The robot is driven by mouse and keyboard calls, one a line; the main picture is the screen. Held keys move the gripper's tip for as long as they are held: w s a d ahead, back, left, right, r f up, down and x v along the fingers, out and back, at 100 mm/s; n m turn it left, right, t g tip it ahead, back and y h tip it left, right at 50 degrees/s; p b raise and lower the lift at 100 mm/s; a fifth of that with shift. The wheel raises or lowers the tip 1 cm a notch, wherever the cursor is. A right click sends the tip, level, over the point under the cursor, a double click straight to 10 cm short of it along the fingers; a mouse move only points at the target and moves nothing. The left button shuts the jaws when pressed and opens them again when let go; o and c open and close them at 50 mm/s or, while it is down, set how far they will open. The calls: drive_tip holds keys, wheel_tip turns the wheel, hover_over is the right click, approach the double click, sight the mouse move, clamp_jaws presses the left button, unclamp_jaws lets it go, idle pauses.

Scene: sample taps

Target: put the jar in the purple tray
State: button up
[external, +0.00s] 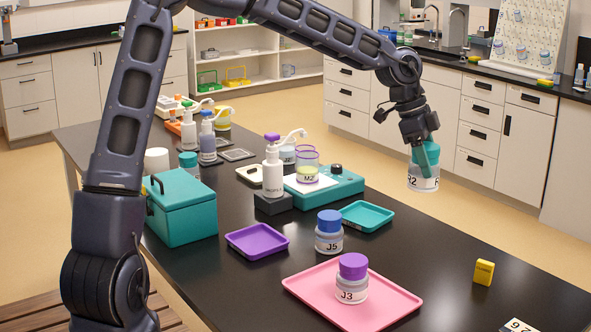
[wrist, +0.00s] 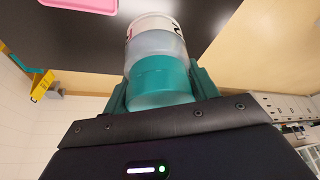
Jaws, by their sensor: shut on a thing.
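My gripper (external: 426,151) is shut on a jar with a teal lid (external: 424,180) and a white label, partly readable as ending in 2. It holds the jar in the air beyond the black table's far right edge. In the wrist view the jar (wrist: 155,48) sits between the two teal fingers, gripped at its lid. The purple tray (external: 257,241) lies empty on the table, well to the left of my gripper. A blue-lidded jar marked J5 (external: 329,241) stands on the table right of the purple tray. A purple-lidded jar marked J3 (external: 351,289) stands on the pink tray (external: 394,306).
An empty teal tray (external: 367,216) lies behind J5. A teal box (external: 180,210) stands left of the purple tray. A pump bottle (external: 273,173) and a teal scale (external: 325,187) stand behind. A small yellow block (external: 484,272) is at the right.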

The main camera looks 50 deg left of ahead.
drive_tip(key=s+a+r+n, duration=0.1)
drive_tip(key=s+a+n, duration=0.15)
drive_tip(key=a, duration=0.85)
drive_tip(key=n+t+y, duration=0.2)
drive_tip(key=n, duration=0.3)
hover_over(260, 244)
wheel_tip(260, 244, down, 4)
drive_tip(key=shift+f, duration=9.8)
drive_tip(key=o, duration=1)
drive_tip(key=shift+f, duration=0.1)
drive_tip(key=shift+o, duration=0.2)
